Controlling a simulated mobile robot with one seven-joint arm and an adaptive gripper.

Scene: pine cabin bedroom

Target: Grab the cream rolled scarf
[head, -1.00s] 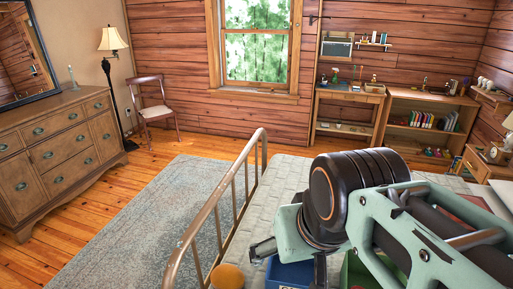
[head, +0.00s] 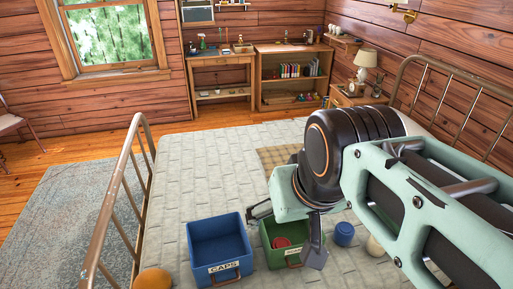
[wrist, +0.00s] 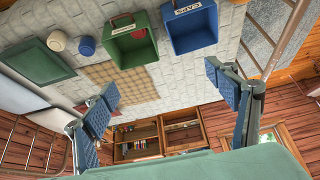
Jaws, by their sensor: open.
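The cream rolled scarf (head: 375,245) is a small pale roundish bundle on the bed, right of a blue roll (head: 344,234). In the head view my arm partly hides it. In the wrist view the cream roll (wrist: 57,41) lies at the upper left, with the blue roll (wrist: 86,45) beside it. My gripper (head: 287,232) is open, its fingers showing in front of the green bin in the head view. In the wrist view its two fingers (wrist: 160,85) are spread wide with nothing between them, and the scarf is outside them to the upper left.
A blue bin labelled CAPS (head: 218,242) and a green bin (head: 270,254) with a red item (head: 282,242) stand on the quilted bed (head: 180,185). An orange round item (head: 153,280) is at the front left. Metal bed rails (head: 115,200) edge the bed. A checked cloth (head: 275,156) lies beyond.

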